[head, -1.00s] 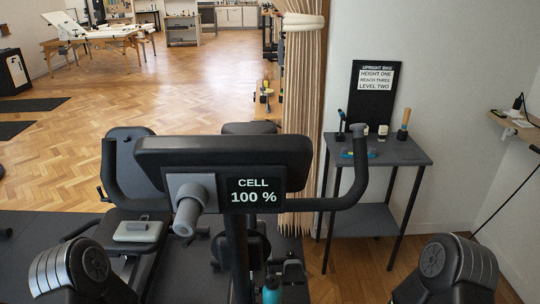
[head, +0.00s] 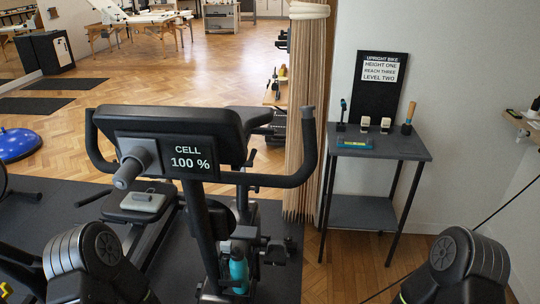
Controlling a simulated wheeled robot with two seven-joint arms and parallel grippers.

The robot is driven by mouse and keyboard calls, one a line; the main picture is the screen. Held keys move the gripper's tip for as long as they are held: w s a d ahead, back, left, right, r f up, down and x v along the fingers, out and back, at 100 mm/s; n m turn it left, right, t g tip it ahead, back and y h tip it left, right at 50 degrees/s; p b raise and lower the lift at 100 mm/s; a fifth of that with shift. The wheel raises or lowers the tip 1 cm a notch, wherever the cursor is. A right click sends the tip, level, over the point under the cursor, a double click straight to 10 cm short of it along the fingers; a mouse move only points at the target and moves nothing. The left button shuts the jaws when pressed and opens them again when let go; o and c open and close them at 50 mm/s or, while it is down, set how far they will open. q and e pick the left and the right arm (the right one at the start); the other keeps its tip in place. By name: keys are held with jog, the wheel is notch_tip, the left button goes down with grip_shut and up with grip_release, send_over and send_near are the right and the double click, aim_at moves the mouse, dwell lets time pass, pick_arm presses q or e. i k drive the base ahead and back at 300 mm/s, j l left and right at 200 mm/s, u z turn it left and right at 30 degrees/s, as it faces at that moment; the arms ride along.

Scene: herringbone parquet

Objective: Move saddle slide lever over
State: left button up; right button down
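An upright exercise bike stands in front of me, with its console (head: 180,120) reading "CELL 100 %". A grey knob (head: 132,166) sticks out of the console's left part. The saddle (head: 247,118) shows partly behind the console. The saddle slide lever is not clearly seen; the console and post hide much of the area below the saddle. Dark clamp parts (head: 262,248) sit by the frame near a teal bottle (head: 239,268). My two arms show at the lower left and lower right, but neither gripper is in view.
A dark side table (head: 384,146) with small tools stands right of the bike, below a sign (head: 380,80) reading "height one, reach three, level two". A beige curtain (head: 308,120) hangs behind. A blue dome (head: 16,144) lies left. Parquet between bike and table is free.

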aim_at(249, 163)
jog(key=i+l+u, duration=0.1)
jog(key=l+u, duration=0.25)
jog(key=l, duration=0.35)
jog(key=l+u, duration=0.4)
jog(key=l, duration=0.3)
jog(key=k+l+u, duration=0.1)
jog(key=l+u, duration=0.25)
jog(key=l, duration=0.35)
jog(key=i+l+u, duration=0.2)
jog(key=l, duration=0.15)
jog(key=i+l+u, duration=0.25)
jog(key=l, duration=0.15)
jog(key=l+u, duration=0.2)
jog(key=l, duration=0.2)
jog(key=i+l+u, duration=0.25)
jog(key=l, duration=0.2)
jog(key=i+l+u, duration=0.1)
jog(key=l, duration=0.25)
jog(key=i, duration=0.05)
